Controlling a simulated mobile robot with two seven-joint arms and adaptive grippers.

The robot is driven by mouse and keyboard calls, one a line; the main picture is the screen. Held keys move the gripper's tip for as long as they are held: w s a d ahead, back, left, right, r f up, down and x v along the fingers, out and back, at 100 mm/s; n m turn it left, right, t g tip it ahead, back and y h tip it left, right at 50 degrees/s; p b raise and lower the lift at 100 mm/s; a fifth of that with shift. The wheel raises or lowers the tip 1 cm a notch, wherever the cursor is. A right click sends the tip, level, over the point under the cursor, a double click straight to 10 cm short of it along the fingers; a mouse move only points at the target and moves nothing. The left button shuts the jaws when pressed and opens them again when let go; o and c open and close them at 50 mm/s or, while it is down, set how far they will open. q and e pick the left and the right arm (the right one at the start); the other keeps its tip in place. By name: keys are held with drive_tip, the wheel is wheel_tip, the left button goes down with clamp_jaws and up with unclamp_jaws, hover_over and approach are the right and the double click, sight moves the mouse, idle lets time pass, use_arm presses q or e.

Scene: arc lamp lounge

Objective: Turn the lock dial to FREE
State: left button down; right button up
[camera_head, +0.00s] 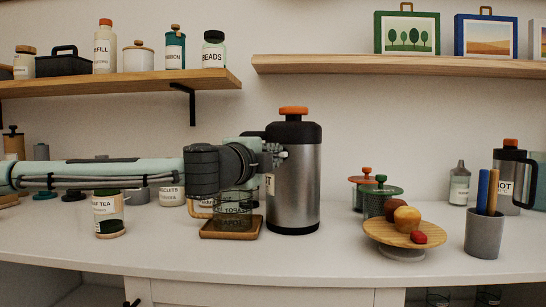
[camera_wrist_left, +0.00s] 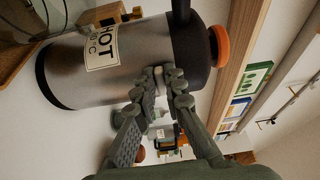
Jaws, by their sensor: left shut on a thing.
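A tall steel flask (camera_head: 303,185) with a black top and an orange knob (camera_head: 293,112) stands on the white counter. In the left wrist view the flask (camera_wrist_left: 125,65) lies sideways across the picture, with a label reading HOT and its orange knob (camera_wrist_left: 219,46) at the right. My left gripper (camera_head: 276,154) is at the flask's upper left side, below the black top. In the wrist view its fingertips (camera_wrist_left: 164,82) close on a small pale part by the flask's side, apparently the lock dial. The fingers hide most of it, and no FREE mark is readable. My right gripper is out of view.
A glass jar on a wooden tray (camera_head: 230,230) stands below my left wrist. A wooden fruit stand (camera_head: 401,238), a grey cup with tools (camera_head: 483,235) and a second HOT flask (camera_head: 510,165) are to the right. Shelves hang above. The counter front is clear.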

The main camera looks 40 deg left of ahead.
use_arm(q)
drive_tip(key=c, duration=1.6)
unclamp_jaws()
drive_tip(key=v, duration=0.7)
drive_tip(key=shift+s, duration=0.25)
drive_tip(key=shift+f, duration=0.1)
